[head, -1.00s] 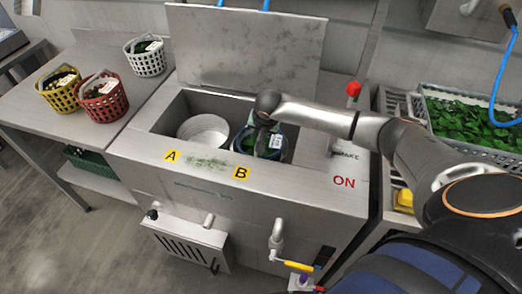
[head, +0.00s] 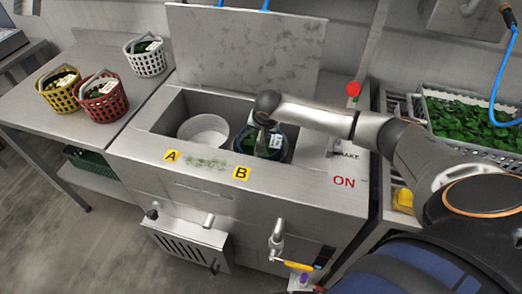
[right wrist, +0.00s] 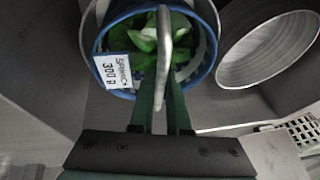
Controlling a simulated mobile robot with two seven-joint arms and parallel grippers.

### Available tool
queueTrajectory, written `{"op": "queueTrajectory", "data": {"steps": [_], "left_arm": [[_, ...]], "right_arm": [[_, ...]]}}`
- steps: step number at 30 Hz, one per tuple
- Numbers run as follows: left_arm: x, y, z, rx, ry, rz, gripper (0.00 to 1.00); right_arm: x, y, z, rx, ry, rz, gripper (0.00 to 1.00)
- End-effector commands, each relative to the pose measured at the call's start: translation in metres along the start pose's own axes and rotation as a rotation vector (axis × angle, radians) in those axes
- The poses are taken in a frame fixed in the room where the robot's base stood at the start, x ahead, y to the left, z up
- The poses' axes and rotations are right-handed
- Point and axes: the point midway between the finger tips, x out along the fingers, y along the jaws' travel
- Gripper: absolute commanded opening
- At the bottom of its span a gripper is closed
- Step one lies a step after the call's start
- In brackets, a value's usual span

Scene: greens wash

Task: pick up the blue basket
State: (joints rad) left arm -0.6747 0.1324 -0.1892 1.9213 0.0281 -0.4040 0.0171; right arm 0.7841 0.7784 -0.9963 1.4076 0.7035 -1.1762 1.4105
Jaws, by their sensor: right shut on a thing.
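The blue basket (head: 243,138) sits in the round well behind label B in the steel sink. The right wrist view shows its blue rim (right wrist: 204,72), green leaves inside, a white label reading 300 g and a grey arched handle (right wrist: 163,45). My right gripper (head: 263,128) reaches down over the basket. In the right wrist view its green fingers (right wrist: 161,92) are closed on the handle. The arm hides part of the basket in the head view. My left gripper is not in view.
An empty round well (head: 205,130) lies behind label A. Yellow (head: 60,97), red (head: 103,105) and white (head: 147,62) baskets stand on the left counter. The raised steel lid (head: 245,50) is behind the sink. A red button (head: 353,89) and a crate of leaves (head: 470,120) are at right.

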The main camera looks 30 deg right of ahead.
Motion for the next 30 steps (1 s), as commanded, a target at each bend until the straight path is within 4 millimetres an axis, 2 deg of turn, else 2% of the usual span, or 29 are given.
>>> {"op": "queueTrajectory", "data": {"steps": [17, 30], "left_arm": [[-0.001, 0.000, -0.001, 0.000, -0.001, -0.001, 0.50], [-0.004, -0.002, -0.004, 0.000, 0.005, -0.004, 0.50]], "right_arm": [[-0.007, -0.002, -0.004, 0.002, 0.003, -0.003, 0.00], [-0.043, -0.011, -0.019, 0.002, 0.004, -0.005, 0.00]]}}
